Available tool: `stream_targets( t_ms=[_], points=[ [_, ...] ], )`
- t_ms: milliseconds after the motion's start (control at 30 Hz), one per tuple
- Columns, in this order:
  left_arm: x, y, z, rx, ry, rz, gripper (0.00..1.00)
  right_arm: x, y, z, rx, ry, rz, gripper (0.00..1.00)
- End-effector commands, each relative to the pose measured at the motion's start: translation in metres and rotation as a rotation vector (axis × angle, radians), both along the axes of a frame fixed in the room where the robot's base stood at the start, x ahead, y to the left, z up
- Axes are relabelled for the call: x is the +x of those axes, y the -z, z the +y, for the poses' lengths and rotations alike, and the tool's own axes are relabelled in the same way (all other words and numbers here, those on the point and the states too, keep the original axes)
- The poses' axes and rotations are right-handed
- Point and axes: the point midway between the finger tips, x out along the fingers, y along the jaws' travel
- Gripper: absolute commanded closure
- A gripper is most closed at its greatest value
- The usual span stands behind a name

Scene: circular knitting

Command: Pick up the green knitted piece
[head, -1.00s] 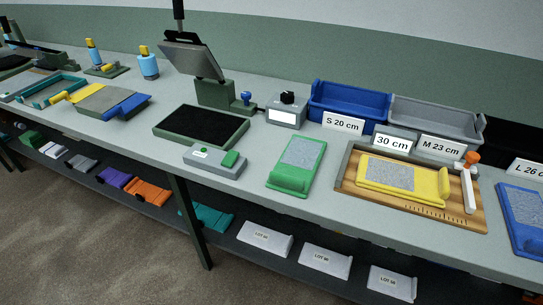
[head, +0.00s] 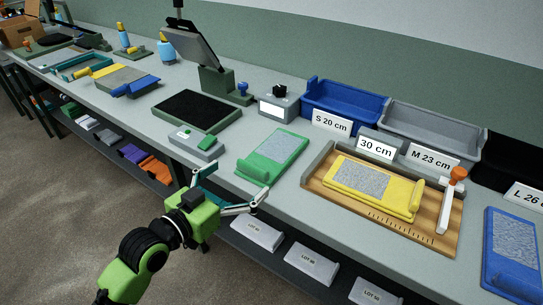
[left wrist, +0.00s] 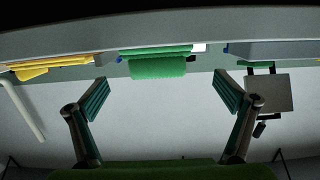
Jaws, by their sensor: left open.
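The green knitted piece (head: 278,152) lies on the table's front part, between the small grey-green box and the wooden board. It has a grey speckled panel and a rolled near end. My left gripper (head: 237,184) is open and empty at the table's front edge, just in front of the rolled end. In the left wrist view the green piece (left wrist: 158,66) shows ahead, centred between the open fingers of the left gripper (left wrist: 172,88) and apart from them. My right gripper is in neither view.
A wooden board (head: 317,180) with a yellow piece (head: 400,202) lies to the right, with a white orange-topped tool (head: 449,200). The grey-green box (head: 196,146) and a press (head: 196,112) stand left. Blue (head: 345,103) and grey (head: 428,133) bins stand behind.

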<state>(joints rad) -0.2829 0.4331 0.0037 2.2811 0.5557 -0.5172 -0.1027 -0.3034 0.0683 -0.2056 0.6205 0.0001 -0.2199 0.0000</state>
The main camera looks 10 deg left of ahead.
Motion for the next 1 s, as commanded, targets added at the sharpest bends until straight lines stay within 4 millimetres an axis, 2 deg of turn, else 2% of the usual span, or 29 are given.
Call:
stream_targets(
  t_ms=[300, 567, 800, 1000],
  points=[
    [0.056, 0.008, -0.02, -0.002, -0.001, 0.001, 0.04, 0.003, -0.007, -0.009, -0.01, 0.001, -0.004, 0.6],
    [0.074, 0.011, -0.028, -0.002, 0.0, 0.002, 0.04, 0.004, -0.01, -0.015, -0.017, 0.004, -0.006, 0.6],
    [0.107, 0.016, -0.04, -0.002, -0.001, 0.001, 0.04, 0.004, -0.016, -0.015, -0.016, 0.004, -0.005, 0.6],
    [0.117, 0.019, -0.044, 0.0, 0.0, 0.002, 0.04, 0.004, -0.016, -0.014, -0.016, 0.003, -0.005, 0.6]
  ],
)
